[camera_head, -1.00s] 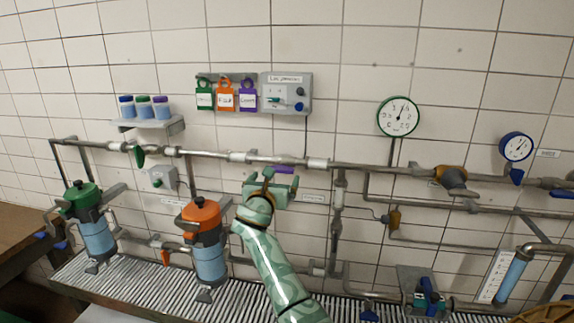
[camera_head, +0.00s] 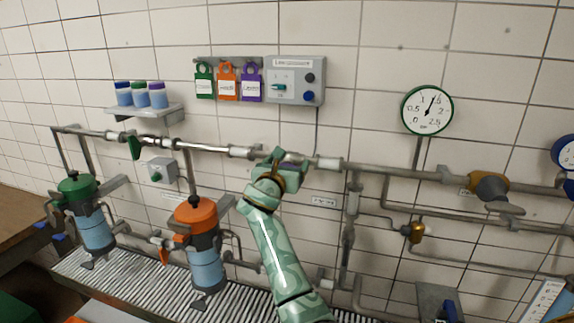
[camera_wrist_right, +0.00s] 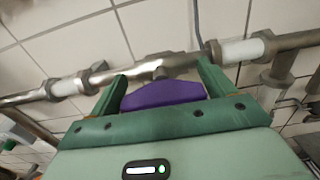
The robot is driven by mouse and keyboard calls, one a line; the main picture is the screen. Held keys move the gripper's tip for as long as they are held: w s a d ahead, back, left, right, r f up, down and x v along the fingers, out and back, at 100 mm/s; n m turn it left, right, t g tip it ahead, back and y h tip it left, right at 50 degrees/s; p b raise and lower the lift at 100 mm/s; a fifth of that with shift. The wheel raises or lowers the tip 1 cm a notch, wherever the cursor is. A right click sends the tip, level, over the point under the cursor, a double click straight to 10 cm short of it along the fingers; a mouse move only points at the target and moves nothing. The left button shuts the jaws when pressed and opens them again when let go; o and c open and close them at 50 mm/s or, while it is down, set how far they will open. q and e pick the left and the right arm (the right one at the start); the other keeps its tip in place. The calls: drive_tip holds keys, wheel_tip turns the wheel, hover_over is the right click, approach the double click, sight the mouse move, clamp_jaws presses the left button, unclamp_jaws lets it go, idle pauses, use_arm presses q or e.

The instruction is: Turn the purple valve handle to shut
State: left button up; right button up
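The purple valve handle (camera_wrist_right: 165,93) lies crosswise between the two fingers of my right gripper (camera_wrist_right: 160,80) in the right wrist view. The fingers are wide apart, one by each end of the handle. I cannot tell whether they touch it. Behind the handle is its metal valve body (camera_wrist_right: 165,66) on the horizontal pipe. My left gripper is not in view.
Green-topped (camera_head: 78,186) and orange-topped (camera_head: 196,212) canisters stand below, left of my arm.

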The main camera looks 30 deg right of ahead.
drive_tip(key=c, duration=0.5)
drive_tip(key=shift+m, duration=0.4)
drive_tip(key=shift+d+m, duration=0.1)
drive_tip(key=shift+m, duration=0.4)
drive_tip(key=shift+f+m, duration=0.1)
drive_tip(key=shift+m, duration=0.7)
drive_tip(key=m, duration=0.4)
drive_tip(key=shift+s+f+m+b, duration=0.1)
drive_tip(key=shift+s+m+b, duration=0.05)
drive_tip(key=shift+m+b, duration=0.25)
drive_tip(key=m+b, duration=0.1)
drive_tip(key=m, duration=0.3)
drive_tip(key=shift+d+f+b, duration=0.1)
drive_tip(key=shift+f+b, duration=0.1)
drive_tip(key=shift+b, duration=0.2)
drive_tip(key=m+b, duration=0.2)
drive_tip(key=m, duration=0.4)
drive_tip(key=shift+b, duration=0.4)
